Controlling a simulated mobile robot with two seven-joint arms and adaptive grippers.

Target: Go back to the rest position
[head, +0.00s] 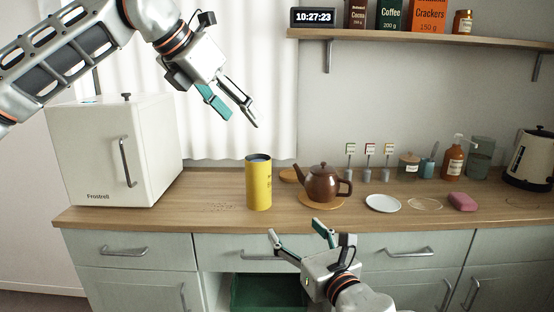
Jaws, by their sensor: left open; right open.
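My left gripper (241,118) is open and empty, raised in front of the white curtain, above and to the left of the yellow canister. Its fingers point down and to the right. My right gripper (297,241) is open and empty in front of the drawer fronts, below the counter's front edge in the picture. Its fingers point up and to the left. Neither gripper touches an object in view.
A shelf (420,39) hangs above. A green bin (262,291) sits below.

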